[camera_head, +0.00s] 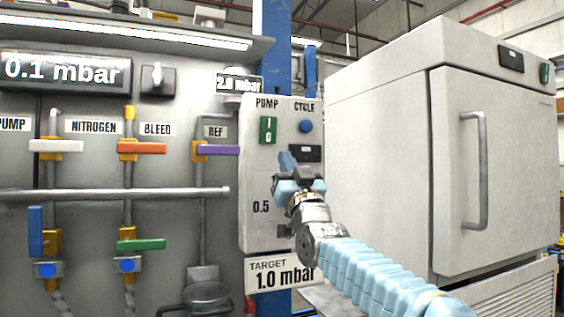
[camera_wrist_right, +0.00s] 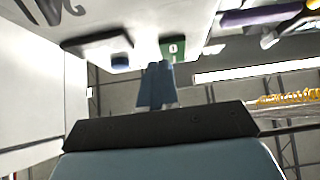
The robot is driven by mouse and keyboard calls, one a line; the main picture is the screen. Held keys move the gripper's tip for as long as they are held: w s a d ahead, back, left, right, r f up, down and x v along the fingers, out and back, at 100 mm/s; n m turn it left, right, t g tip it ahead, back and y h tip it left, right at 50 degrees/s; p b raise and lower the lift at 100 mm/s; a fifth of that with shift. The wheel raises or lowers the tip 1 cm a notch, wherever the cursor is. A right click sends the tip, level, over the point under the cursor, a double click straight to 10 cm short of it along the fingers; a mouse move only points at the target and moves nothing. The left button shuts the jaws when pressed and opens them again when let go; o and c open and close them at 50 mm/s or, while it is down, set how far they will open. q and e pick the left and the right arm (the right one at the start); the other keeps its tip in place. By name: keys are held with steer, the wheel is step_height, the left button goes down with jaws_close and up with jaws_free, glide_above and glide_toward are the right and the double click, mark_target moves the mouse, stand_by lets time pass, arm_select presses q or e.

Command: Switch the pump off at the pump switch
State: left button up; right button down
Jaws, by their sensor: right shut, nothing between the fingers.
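The pump switch (camera_head: 268,130) is a green rocker marked I and 0 under the PUMP label on a light grey control box (camera_head: 257,225). In the right wrist view the green switch (camera_wrist_right: 173,48) shows just beyond the fingertips. My right gripper (camera_head: 287,160) is shut and empty, in front of the box, below and slightly right of the switch in the head view. In the wrist view its blue fingers (camera_wrist_right: 157,85) are together and point toward the switch area; whether they touch the box I cannot tell. My left gripper is not in view.
A blue CYCLE button (camera_head: 306,126) and a small dark display (camera_head: 306,153) sit right of the switch. Left are valves, including the purple REF handle (camera_head: 217,150). A large white oven-like cabinet (camera_head: 385,160) stands to the right. A TARGET 1.0 mbar sign (camera_head: 283,274) is below.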

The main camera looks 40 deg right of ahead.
steer(key=v, duration=0.3)
steer(key=shift+b, duration=0.4)
